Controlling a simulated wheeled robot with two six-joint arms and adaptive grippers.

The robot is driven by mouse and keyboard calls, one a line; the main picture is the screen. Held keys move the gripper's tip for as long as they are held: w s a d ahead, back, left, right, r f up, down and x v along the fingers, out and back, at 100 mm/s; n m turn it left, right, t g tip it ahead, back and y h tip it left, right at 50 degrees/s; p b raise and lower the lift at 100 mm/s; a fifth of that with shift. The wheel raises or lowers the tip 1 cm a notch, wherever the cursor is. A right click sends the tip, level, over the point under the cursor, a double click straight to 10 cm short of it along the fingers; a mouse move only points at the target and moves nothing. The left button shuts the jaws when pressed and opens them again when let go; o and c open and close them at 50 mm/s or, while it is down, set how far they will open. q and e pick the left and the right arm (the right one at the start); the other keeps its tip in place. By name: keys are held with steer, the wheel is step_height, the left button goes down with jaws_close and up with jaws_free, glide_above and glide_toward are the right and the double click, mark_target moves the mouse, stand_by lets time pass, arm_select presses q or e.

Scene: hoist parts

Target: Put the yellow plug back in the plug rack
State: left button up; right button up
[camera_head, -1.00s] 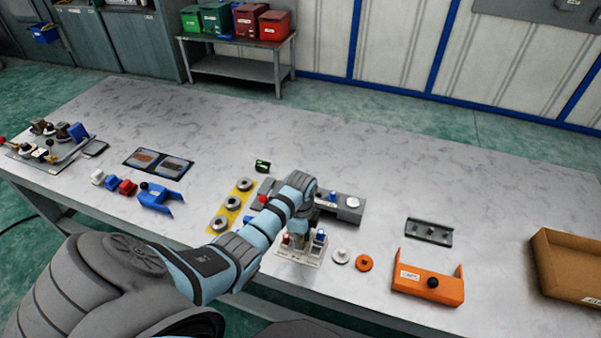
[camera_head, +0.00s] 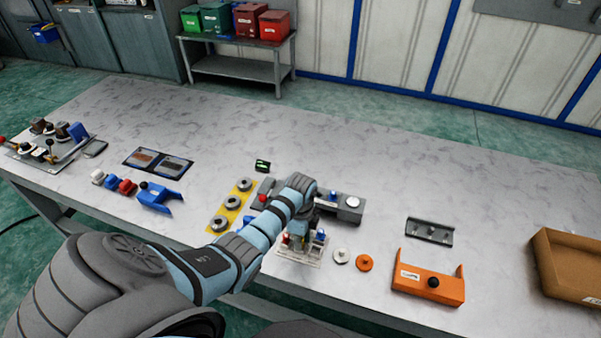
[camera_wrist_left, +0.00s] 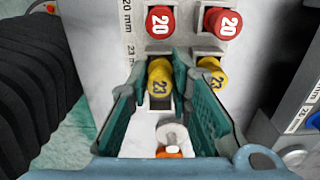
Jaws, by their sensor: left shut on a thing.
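The plug rack (camera_head: 312,262) is a pale block near the table's front edge; it fills the left wrist view (camera_wrist_left: 105,60) as a white board with a "20 mm" label. My left gripper (camera_head: 300,240) points down over it. In the left wrist view its teal fingers (camera_wrist_left: 158,72) are shut on a yellow plug (camera_wrist_left: 160,82) marked 23. A dark opening shows right by this plug; I cannot tell how deep the plug sits. A second yellow plug (camera_wrist_left: 211,70) stands just right of the fingers. Two red plugs (camera_wrist_left: 160,21) marked 20 stand beyond. My right gripper is out of view.
A grey fixture (camera_head: 348,207) stands close behind the rack. A yellow plate (camera_head: 232,207) with grey rings lies left. An orange bracket (camera_head: 428,285) and a cardboard box (camera_head: 568,268) are further right.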

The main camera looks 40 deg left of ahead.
arm_select(q)
steer(key=shift+f, duration=0.3)
steer(key=o, duration=0.9)
steer(key=shift+r, duration=0.1)
step_height(320, 180, up, 2)
steer(key=shift+r+p, duration=0.25)
steer(key=shift+p, duration=0.45)
steer(key=shift+r, duration=2.2)
